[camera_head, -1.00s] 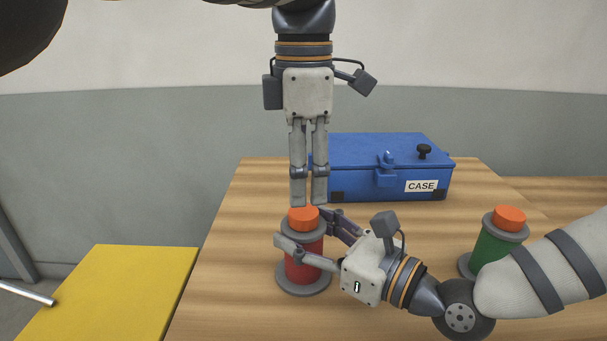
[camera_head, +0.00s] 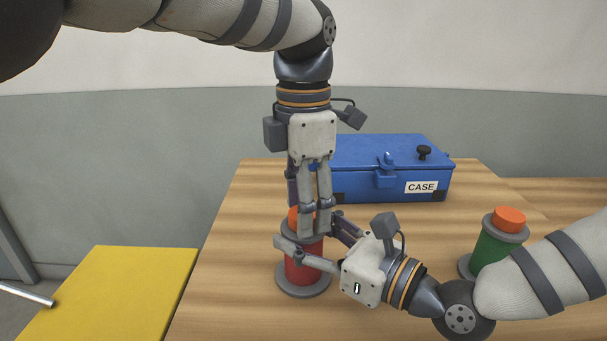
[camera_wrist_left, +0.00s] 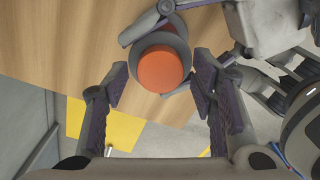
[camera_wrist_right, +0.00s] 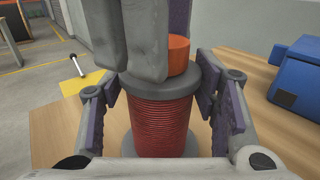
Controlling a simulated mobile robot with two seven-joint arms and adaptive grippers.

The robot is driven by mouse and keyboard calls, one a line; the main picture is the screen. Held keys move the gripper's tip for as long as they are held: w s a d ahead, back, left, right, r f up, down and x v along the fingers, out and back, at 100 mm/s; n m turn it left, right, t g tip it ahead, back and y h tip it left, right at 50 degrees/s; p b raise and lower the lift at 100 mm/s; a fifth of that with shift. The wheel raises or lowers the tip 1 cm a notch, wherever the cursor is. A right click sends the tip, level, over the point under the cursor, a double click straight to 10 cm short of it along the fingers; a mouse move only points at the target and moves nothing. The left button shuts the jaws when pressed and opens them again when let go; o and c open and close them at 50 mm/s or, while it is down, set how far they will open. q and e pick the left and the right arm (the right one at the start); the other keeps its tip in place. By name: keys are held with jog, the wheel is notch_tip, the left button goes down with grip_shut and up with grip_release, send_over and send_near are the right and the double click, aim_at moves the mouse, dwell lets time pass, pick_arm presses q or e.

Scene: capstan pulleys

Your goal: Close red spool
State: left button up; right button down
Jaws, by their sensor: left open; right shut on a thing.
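The red spool (camera_head: 304,274) stands upright on the wooden table, with grey flanges and an orange cap (camera_head: 293,217) on top. It also shows in the right wrist view (camera_wrist_right: 160,122). My right gripper (camera_head: 308,253) reaches in from the right and is shut around the spool's body below the upper flange. My left gripper (camera_head: 314,222) points down from above, fingers open. In the left wrist view the orange cap (camera_wrist_left: 160,68) lies ahead between the left fingers. In the head view the left fingers partly hide the cap. I cannot tell whether they touch it.
A green spool (camera_head: 490,250) with an orange cap stands at the right, behind my right arm. A blue case (camera_head: 360,160) sits at the back of the wooden table (camera_head: 228,270). A yellow surface (camera_head: 110,295) lies to the left. The table left of the red spool is clear.

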pick_arm(q)
jog(key=shift+f, duration=0.35)
jog(key=c, duration=1.2)
jog(key=m, duration=0.3)
jog(key=shift+m, duration=0.3)
jog(key=o, duration=1.3)
